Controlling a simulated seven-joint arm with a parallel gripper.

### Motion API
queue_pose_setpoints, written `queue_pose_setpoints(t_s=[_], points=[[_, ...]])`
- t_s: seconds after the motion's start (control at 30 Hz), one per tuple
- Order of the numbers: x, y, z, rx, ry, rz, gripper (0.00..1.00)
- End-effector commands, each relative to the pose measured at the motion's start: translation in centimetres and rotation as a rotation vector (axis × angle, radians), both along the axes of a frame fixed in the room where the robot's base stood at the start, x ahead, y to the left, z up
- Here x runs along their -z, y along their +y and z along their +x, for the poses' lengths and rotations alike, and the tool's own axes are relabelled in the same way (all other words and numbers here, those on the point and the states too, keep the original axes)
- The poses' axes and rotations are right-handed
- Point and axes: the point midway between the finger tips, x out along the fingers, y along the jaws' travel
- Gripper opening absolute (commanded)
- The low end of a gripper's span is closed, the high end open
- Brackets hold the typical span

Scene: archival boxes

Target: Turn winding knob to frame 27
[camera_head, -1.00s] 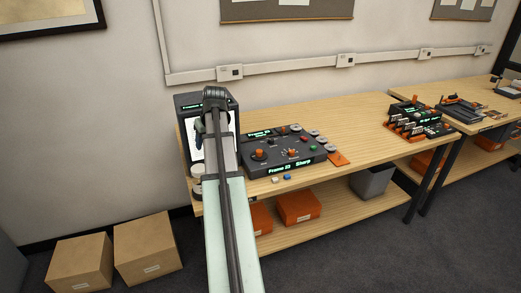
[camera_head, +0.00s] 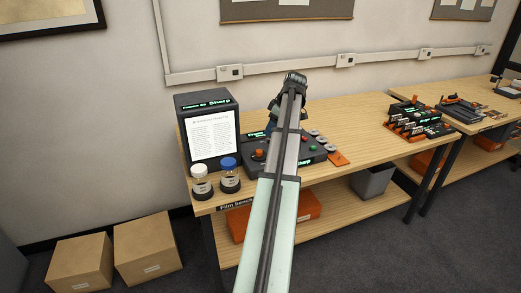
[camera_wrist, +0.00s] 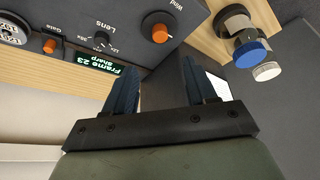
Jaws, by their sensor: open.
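The dark control unit (camera_wrist: 110,20) lies on the wooden bench, partly hidden by my arm in the head view. In the wrist view an orange knob (camera_wrist: 160,33) stands by the label "Wind". A green display (camera_wrist: 98,60) on the unit's edge reads "Frame 23 Sharp". The orange knob also shows in the head view (camera_head: 260,154), left of my arm. My gripper (camera_wrist: 159,57) is open and empty, its two dark blue fingers apart. The knob appears beyond the fingertips, not between them. The gripper (camera_head: 272,117) is mostly behind my arm in the head view.
A viewer (camera_head: 209,130) with a lit page stands left of the unit. Jars with a white lid (camera_head: 199,171) and a blue lid (camera_head: 229,163) stand in front of it. Small discs (camera_head: 322,140) lie at the unit's right.

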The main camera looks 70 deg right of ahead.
Motion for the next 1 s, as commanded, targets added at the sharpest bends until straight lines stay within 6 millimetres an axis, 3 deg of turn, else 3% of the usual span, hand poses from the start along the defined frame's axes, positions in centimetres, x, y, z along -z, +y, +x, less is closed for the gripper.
queue_pose_setpoints(t_s=[0.6, 1.0], points=[[9.3, 0.1, 3.9, 0.002, 0.002, 0.002, 0.56], [12.1, 0.1, 5.1, 0.002, 0.001, 0.000, 0.56]])
